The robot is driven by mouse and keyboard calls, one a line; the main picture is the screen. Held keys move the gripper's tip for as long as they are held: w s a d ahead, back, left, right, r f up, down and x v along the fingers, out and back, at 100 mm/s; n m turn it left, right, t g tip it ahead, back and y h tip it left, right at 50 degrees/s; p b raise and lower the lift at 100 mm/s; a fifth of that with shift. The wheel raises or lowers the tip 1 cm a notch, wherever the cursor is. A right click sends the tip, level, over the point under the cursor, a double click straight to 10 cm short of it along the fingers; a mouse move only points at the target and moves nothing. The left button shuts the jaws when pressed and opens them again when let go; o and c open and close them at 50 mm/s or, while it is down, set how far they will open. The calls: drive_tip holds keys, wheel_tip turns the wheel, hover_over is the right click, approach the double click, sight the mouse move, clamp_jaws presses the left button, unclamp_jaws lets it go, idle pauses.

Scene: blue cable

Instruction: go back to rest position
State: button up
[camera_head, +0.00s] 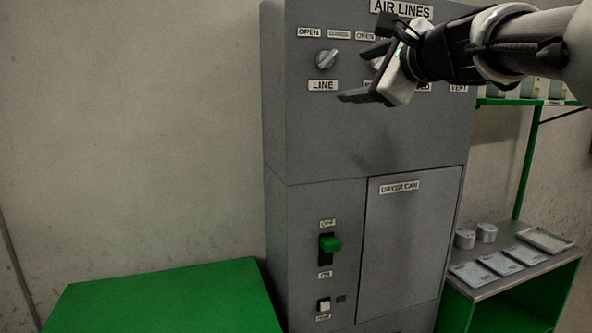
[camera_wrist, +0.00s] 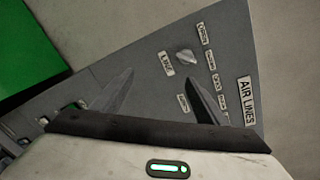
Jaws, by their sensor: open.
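My gripper (camera_head: 355,73) is at the upper right of the head view, in front of the upper panel of a grey cabinet (camera_head: 375,135) labelled AIR LINES. Its two fingers are spread apart with nothing between them. In the wrist view the fingers (camera_wrist: 160,95) are also apart, with the panel beyond them. The LINE knob (camera_head: 327,59) is left of the fingers in the head view and clear of them. The same knob (camera_wrist: 186,57) shows beyond the fingertips in the wrist view. My gripper and arm hide part of the panel's right side.
A green toggle switch (camera_head: 330,243) and a small push button (camera_head: 323,305) are on the lower cabinet, beside a DRYER CAN door (camera_head: 405,245). A green table (camera_head: 165,300) stands at left. A shelf (camera_head: 555,262) at right holds flat trays and two round cans (camera_head: 465,238).

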drive_tip(key=s+f+n+g+h, duration=0.2)
drive_tip(key=s+f+n+g, duration=0.3)
drive_tip(key=s+f+n, duration=0.5)
drive_tip(key=s+d+f+n+g+h, duration=0.1)
drive_tip(key=s+f+n+g+h, duration=0.2)
drive_tip(key=s+f+n, duration=0.7)
drive_tip(key=s+f+g, duration=0.1)
drive_tip(key=s+f, duration=0.4)
drive_tip(key=f, duration=0.3)
drive_tip(key=s+f+g, duration=0.1)
drive_tip(key=s+f, duration=0.4)
drive_tip(key=f, duration=0.3)
drive_tip(key=shift+f+n+h, duration=0.15)
drive_tip(key=shift+n+h, duration=0.15)
drive_tip(key=shift+w, duration=0.1)
